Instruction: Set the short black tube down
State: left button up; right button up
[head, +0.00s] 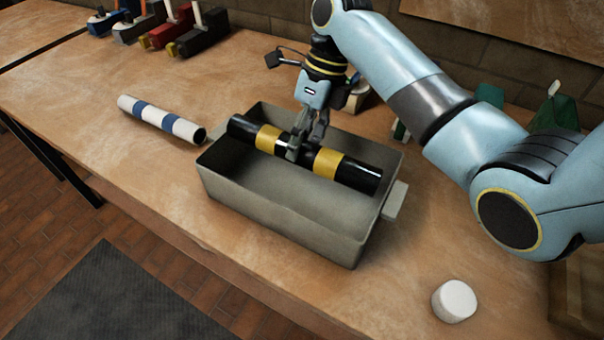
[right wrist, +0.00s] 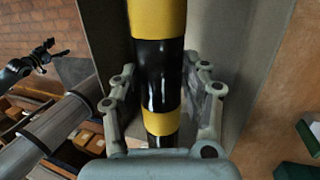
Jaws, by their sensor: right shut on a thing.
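The short black tube (head: 345,171) has two yellow bands and lies slantwise across the opening of a grey open bin (head: 283,219). My right gripper (head: 305,148) comes down from above and is shut on the tube's black middle, between the bands. The right wrist view shows the fingers on both sides of the tube (right wrist: 152,60). The tube's left end is near the bin's back left corner and its right end near the right wall. I cannot tell whether it touches the bin.
A white tube with blue bands (head: 158,119) lies left of the bin. A white round piece (head: 454,300) stands at the front right of the wooden bench (head: 75,85). Several red, black and blue tools stand at the back left. Bench left of the bin is mostly clear.

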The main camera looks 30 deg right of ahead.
aim_at(303, 156)
notch_tip(303, 156, down, 4)
jog(key=shift+w+d+f, duration=0.1)
jog(key=shift+f, duration=0.05)
notch_tip(303, 156, down, 2)
jog(key=shift+f+b, duration=0.25)
jog(key=shift+b, duration=0.1)
notch_tip(303, 156, down, 2)
jog(key=shift+f, duration=0.35)
pick_arm(q)
jog(key=shift+w+d+f, duration=0.3)
jog(key=shift+w+f, duration=0.25)
jog(key=shift+w, duration=0.3)
pick_arm(e)
jog(key=o, duration=1.3)
jog(key=shift+o, duration=0.2)
pick_arm(q)
jog(key=shift+w+r+p, duration=0.15)
jog(key=shift+r+p, duration=0.25)
jog(key=shift+r, duration=0.15)
pick_arm(e)
jog(key=v, duration=1.2)
